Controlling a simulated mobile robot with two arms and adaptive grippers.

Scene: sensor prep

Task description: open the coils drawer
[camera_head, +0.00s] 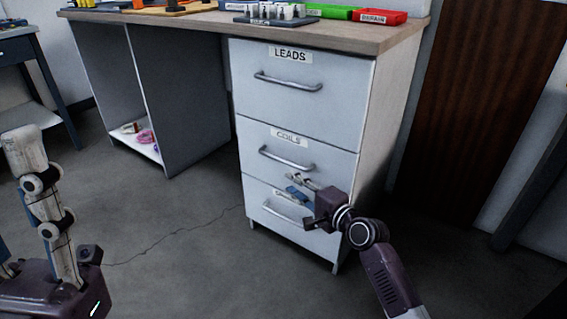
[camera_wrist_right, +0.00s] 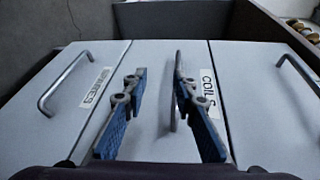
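The coils drawer (camera_head: 270,145) is the middle drawer of the white cabinet and is shut, flush with the others. Its label reads COILS. Its grey bar handle (camera_head: 285,160) runs across the front. My right gripper (camera_head: 298,183) is at the drawer front, just below this handle. In the right wrist view, the right gripper's blue-padded fingers (camera_wrist_right: 157,75) are apart. The coils handle (camera_wrist_right: 172,115) shows close to the right-hand finger and is partly hidden by it; I cannot tell if they touch. My left arm is at the left edge; its gripper is not clearly seen.
The leads drawer (camera_head: 300,105) above and the bottom drawer (camera_head: 272,222) below are shut, each with a bar handle. The worktop (camera_head: 330,35) holds a red bin (camera_head: 379,17), a green bin (camera_head: 330,11) and a small rack. The floor before the cabinet is clear.

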